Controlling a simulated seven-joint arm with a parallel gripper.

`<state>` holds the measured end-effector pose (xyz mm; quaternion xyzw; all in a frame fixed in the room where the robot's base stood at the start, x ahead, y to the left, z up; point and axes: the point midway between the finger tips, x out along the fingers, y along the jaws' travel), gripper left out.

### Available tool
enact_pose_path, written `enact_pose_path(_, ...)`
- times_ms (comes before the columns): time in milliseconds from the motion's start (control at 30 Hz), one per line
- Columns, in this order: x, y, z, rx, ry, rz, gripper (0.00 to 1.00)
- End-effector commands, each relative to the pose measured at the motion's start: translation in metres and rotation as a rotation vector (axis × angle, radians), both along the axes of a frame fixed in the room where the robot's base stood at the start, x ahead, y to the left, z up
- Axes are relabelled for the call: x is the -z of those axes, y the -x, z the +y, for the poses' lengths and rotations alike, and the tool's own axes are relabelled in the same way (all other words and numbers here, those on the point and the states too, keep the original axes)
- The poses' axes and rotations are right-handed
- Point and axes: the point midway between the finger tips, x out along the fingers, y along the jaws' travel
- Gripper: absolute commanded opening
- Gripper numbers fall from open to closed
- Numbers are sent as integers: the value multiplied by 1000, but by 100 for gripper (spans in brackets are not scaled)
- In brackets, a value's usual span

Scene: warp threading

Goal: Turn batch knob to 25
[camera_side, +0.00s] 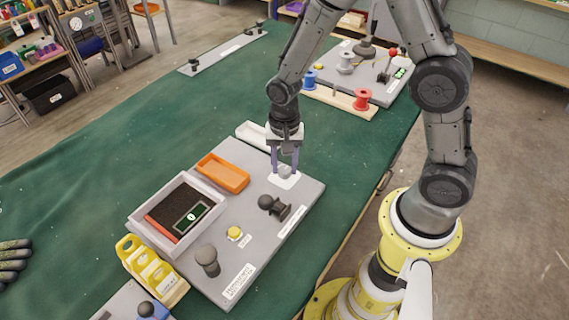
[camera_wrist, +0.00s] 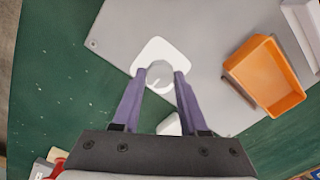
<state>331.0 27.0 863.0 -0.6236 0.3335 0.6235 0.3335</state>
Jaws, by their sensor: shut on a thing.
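A light grey round knob (camera_side: 285,171) sits on a white plate (camera_side: 290,182) near the far right corner of the grey panel (camera_side: 225,266). My gripper (camera_side: 285,172) points down and is shut on the knob, with one purple finger on each side. In the wrist view the knob (camera_wrist: 159,75) lies between the fingertips of my gripper (camera_wrist: 160,76), in front of the white plate (camera_wrist: 157,50). I cannot read any marks on the knob or plate. A small dark display (camera_side: 191,217) in a white-rimmed tray shows a pale digit, perhaps 0.
An orange tray (camera_side: 222,173) is left of my gripper. A dark knob (camera_side: 272,206), a yellow button (camera_side: 234,233) and a grey knob (camera_side: 207,260) stand nearer on the panel. Yellow holders (camera_side: 146,264) are at its left edge.

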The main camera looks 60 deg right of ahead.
Motion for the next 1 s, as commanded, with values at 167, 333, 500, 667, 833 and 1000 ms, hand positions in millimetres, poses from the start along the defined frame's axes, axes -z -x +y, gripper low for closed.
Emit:
enact_pose_path(167,-1,0,0,-22,0,0,0)
enact_pose_path(333,-1,0,0,-93,0,-1,0)
enact_pose_path(500,-1,-1,0,-217,0,-2,0)
enact_pose_path(667,-1,-1,0,-365,1,-3,0)
enact_pose_path(833,-1,-1,1,-527,0,-1,0)
enact_pose_path(1000,-1,-1,1,-688,0,-1,0)
